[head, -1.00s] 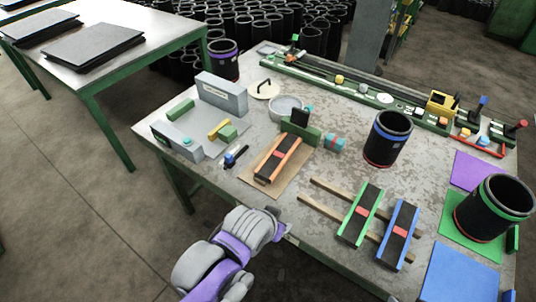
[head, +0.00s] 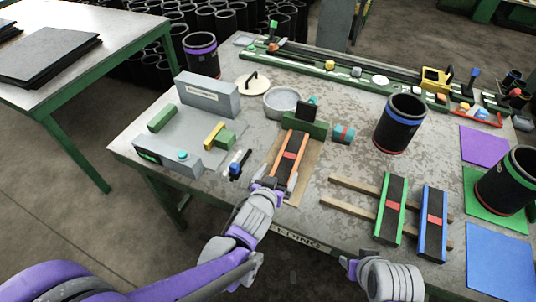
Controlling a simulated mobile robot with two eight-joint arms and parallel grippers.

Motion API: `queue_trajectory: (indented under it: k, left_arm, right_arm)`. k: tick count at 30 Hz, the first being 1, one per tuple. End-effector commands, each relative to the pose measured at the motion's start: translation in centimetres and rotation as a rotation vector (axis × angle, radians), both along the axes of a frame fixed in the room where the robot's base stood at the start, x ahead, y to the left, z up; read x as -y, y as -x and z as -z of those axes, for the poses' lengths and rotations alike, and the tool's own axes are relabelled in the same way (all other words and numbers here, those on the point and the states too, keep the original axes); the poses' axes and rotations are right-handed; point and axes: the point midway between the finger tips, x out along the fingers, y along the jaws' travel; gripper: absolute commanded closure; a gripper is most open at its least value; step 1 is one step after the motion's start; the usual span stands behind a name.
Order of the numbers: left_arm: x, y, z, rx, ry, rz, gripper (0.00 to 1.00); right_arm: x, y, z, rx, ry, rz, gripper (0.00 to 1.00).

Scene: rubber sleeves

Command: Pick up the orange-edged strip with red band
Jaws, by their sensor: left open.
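The orange-edged strip (head: 283,171) is dark with orange long edges and a red band across it. It lies on a brown board on the table, its far end by a green block. My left gripper (head: 273,185) is open at the strip's near end, low over the board's front edge. Whether it touches the strip I cannot tell. My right gripper (head: 349,264) is at the table's front edge, apart from the strip; its jaw state is unclear.
A green-edged strip (head: 391,215) and a blue-edged strip (head: 431,230) lie on wooden rails to the right. A grey fixture (head: 192,135) stands left of the orange-edged strip, with a small blue-and-black tool (head: 236,168) between. Black sleeves stand on the table (head: 335,160).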

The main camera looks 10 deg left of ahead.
Motion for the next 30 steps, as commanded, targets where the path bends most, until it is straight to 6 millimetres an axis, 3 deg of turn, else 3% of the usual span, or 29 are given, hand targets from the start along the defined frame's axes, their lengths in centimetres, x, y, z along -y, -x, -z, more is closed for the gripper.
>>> queue_trajectory:
  k: [5, 12, 20, 30]
  left_arm:
    - [0.9, -0.9, 0.5, 0.018, 0.009, 0.013, 0.00]
    - [1.7, -4.2, 1.9, 0.018, 0.008, 0.012, 0.00]
    - [2.1, -5.9, 2.7, 0.018, 0.008, 0.013, 0.00]
    - [3.1, -9.6, 4.4, 0.017, 0.007, 0.013, 0.00]
  right_arm:
    - [0.0, 0.1, 0.2, -0.001, 0.000, 0.000, 0.50]
    - [0.0, 0.1, 0.5, -0.002, 0.000, 0.000, 0.50]
    - [0.0, 0.1, 0.5, -0.002, 0.000, 0.000, 0.50]
    - [0.0, 0.1, 0.3, -0.001, 0.000, 0.000, 0.50]
